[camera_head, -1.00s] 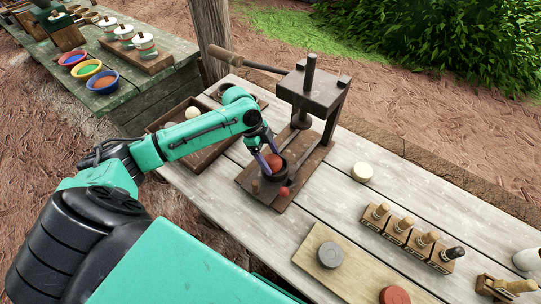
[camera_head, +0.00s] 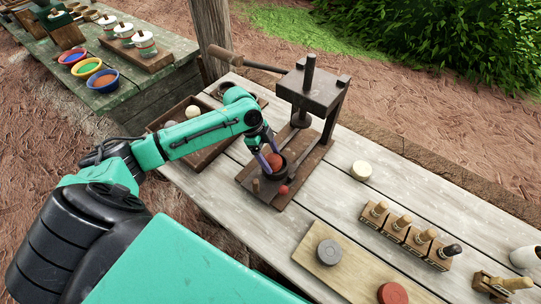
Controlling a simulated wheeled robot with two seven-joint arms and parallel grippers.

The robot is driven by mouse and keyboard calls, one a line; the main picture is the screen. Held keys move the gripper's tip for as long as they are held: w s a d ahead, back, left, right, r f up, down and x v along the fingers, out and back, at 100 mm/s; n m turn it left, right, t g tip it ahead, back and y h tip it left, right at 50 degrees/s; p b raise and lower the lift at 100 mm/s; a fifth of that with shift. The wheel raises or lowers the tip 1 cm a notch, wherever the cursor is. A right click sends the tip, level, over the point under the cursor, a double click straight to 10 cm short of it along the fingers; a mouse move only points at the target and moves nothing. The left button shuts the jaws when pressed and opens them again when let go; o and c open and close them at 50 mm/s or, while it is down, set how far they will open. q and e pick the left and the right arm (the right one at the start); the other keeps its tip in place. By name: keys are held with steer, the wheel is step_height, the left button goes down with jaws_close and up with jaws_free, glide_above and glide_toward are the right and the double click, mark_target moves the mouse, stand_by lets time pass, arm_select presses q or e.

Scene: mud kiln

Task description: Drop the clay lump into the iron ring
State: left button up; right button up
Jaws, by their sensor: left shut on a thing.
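The clay lump (camera_head: 274,162) is reddish brown and sits between the fingertips of my left gripper (camera_head: 270,158), which is shut on it. I cannot tell whether the lump touches the inside of the ring. My right gripper is not in view.
The press frame (camera_head: 313,92) with its long handle rises just behind the ring. A wooden tray (camera_head: 205,155) with a pale ball lies left, under my arm. A cream disc (camera_head: 361,170), a stamp rack (camera_head: 410,236) and a board (camera_head: 310,255) with discs are to the right.

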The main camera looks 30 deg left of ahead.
arm_select(q)
steer(key=shift+p, duration=0.35)
steer(key=shift+f, duration=0.15)
stand_by(0.7)
steer(key=o, duration=1.4)
steer(key=shift+o, duration=0.2)
